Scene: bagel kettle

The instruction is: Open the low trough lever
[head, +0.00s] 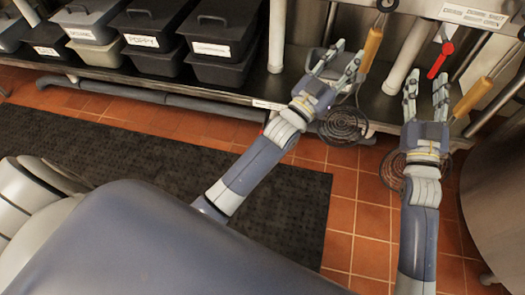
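A red lever (440,60) shows at the upper right, slanting down and to the left beside a pale vertical pipe. I take it for the low trough lever. My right gripper (425,92) is just below it in the picture, fingers pointing up and spread, with nothing seen between them. The lever and the gripper look apart. My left gripper (338,66) is further left, its fingers spread and apparently empty, beside a wooden handle (371,48). The lever's pivot is not clear at this size.
Wire skimmers (343,126) with wooden handles hang near both grippers; another handle (472,98) is right of my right gripper. A label plate (474,15) is above the lever. Lidded black bins (140,42) line the lower shelf at left. A black mat (170,165) covers floor tiles.

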